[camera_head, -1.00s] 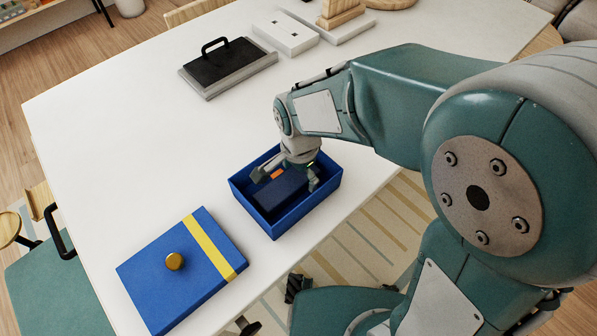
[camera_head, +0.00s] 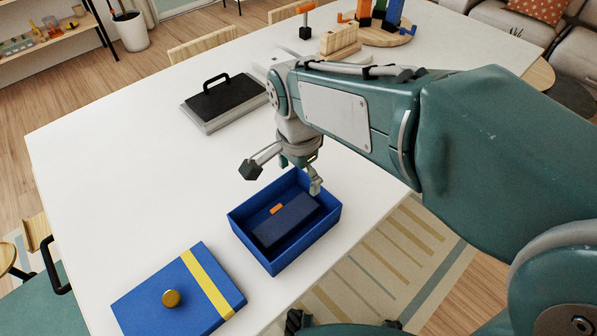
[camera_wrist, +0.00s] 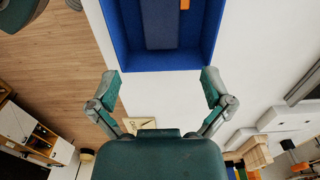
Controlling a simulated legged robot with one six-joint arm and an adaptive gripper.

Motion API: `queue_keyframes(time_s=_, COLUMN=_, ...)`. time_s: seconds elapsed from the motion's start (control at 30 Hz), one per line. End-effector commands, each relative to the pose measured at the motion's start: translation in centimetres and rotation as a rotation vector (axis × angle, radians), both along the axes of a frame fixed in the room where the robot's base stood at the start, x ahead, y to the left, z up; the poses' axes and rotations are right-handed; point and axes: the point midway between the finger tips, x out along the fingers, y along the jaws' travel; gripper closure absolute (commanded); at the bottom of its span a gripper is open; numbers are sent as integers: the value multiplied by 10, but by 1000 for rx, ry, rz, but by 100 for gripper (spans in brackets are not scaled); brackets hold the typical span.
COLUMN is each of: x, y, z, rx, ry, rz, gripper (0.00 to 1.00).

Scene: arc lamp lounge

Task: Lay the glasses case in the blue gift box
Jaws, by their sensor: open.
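The glasses case (camera_head: 285,221) is dark navy with an orange tab. It lies inside the open blue gift box (camera_head: 257,258) on the white table, and it also shows inside the box in the wrist view (camera_wrist: 161,25). My gripper (camera_head: 281,180) is open and empty above the back edge of the box, with its fingers spread wide. In the wrist view my gripper (camera_wrist: 160,80) shows both fingertips apart with nothing between them. The blue lid (camera_head: 180,292) with a yellow band and gold knob lies on the table left of the box.
A black-topped grey tray-like item with a handle (camera_head: 222,100) lies farther back on the white table (camera_head: 120,160). A wooden block piece (camera_head: 340,40) and a round board with coloured blocks (camera_head: 385,38) stand at the back. The table's left middle is clear.

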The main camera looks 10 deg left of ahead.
Motion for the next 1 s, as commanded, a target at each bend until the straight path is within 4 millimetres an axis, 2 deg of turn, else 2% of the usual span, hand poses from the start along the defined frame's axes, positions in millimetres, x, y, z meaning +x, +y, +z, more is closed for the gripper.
queue_keyframes(time_s=0.27, x=0, y=0, z=6, rx=1, ry=-1, rz=1, gripper=0)
queue_keyframes(time_s=0.37, x=0, y=-10, z=10, rx=10, ry=-16, rz=19, gripper=0)
queue_keyframes(time_s=0.47, x=-3, y=-38, z=22, rx=31, ry=-65, rz=83, gripper=0)
queue_keyframes(time_s=0.57, x=-10, y=-76, z=35, rx=47, ry=-141, rz=184, gripper=0)
queue_keyframes(time_s=0.8, x=-44, y=-153, z=51, rx=-11, ry=-331, rz=441, gripper=0)
queue_keyframes(time_s=1.0, x=-73, y=-193, z=52, rx=-122, ry=-442, rz=620, gripper=0)
